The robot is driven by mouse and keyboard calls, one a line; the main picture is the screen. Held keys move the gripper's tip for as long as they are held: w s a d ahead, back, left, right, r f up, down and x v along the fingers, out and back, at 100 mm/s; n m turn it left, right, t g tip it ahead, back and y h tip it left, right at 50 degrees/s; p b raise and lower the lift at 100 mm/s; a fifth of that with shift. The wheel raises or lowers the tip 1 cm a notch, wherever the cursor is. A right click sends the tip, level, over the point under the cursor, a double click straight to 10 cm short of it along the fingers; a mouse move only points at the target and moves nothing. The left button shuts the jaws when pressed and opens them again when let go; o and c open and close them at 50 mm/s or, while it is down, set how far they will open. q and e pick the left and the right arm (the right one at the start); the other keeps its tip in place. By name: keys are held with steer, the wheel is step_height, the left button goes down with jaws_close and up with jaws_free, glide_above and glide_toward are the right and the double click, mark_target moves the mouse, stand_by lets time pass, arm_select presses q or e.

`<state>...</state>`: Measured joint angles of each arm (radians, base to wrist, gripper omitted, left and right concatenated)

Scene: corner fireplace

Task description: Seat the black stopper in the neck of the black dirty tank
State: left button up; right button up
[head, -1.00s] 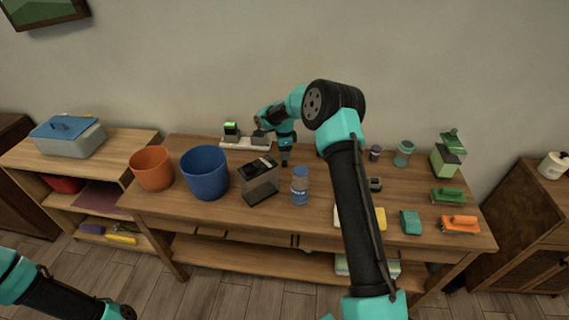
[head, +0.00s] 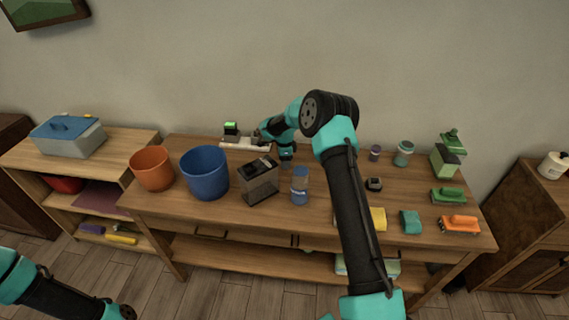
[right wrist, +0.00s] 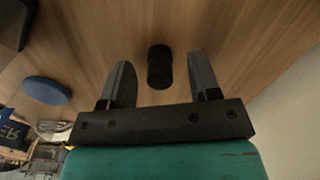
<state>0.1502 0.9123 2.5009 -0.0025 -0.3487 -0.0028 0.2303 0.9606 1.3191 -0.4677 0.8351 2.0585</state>
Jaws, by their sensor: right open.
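The black dirty tank (head: 259,184), a dark see-through box with a black top, stands on the table right of the blue bucket. My right gripper (head: 286,160) is behind and slightly right of it, pointing down. In the right wrist view the black stopper (right wrist: 160,68), a small dark cylinder, is on the wooden tabletop. It lies in line with the gap between the open fingers of my right gripper (right wrist: 159,80), which do not grip it. I cannot make out the stopper in the head view. A dark corner of the tank (right wrist: 14,22) shows at top left. My left gripper is out of frame.
A blue-capped bottle (head: 300,188) stands right of the tank; its cap (right wrist: 46,91) shows in the wrist view. The blue bucket (head: 205,178) and orange bucket (head: 152,170) are to the left. A white tray (head: 246,144) is behind. Brushes and sponges fill the right side.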

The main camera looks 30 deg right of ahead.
steer(key=c, duration=1)
steer(key=shift+r, duration=0.1)
step_height(320, 180, up, 18)
stand_by(0.4)
stand_by(0.4)
